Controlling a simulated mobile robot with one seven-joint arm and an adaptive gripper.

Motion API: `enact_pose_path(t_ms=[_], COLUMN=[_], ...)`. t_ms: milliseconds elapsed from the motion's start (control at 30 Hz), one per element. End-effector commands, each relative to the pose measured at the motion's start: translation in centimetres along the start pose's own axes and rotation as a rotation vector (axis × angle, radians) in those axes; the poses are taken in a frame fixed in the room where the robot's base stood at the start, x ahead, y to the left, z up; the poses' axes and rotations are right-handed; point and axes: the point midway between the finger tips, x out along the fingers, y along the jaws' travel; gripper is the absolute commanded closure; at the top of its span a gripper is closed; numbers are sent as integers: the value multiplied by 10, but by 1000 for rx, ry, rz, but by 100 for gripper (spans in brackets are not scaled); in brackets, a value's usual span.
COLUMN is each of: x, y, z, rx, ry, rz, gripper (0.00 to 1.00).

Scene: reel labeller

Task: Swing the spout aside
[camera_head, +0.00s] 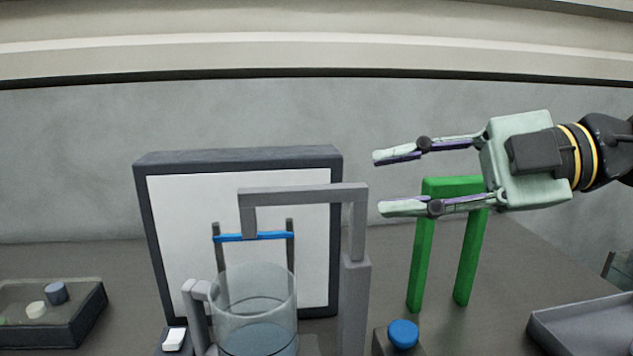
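The grey spout (305,195) is an arm on top of an upright grey post (354,300). It reaches left from the post, and its short downturned end hangs above a clear glass vessel (254,300) with a grey handle at its left. My gripper (386,182) comes in from the right, with its two fingers pointing left. The fingers are spread wide with nothing between them. The fingertips appear just right of the spout's post end in the picture, apart from it; the depth between them is hard to tell.
Behind the spout stands a white panel with a dark frame (240,155). A blue bar (253,237) spans two dark posts. A green frame (416,265) stands below my gripper. A blue knob (403,333) is in front. Trays lie at left (60,335) and right (585,335).

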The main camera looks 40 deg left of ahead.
Motion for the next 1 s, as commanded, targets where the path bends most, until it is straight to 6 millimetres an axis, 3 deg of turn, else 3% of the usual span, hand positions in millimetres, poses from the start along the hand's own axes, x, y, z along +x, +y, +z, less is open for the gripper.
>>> enact_pose_path(t_ms=[533,733,1000], x=[90,104,105], y=[1,0,0], z=[-1,0,0], rx=[0,1,1], ry=[3,1,1], rz=[-2,0,1], gripper=[67,67,67])
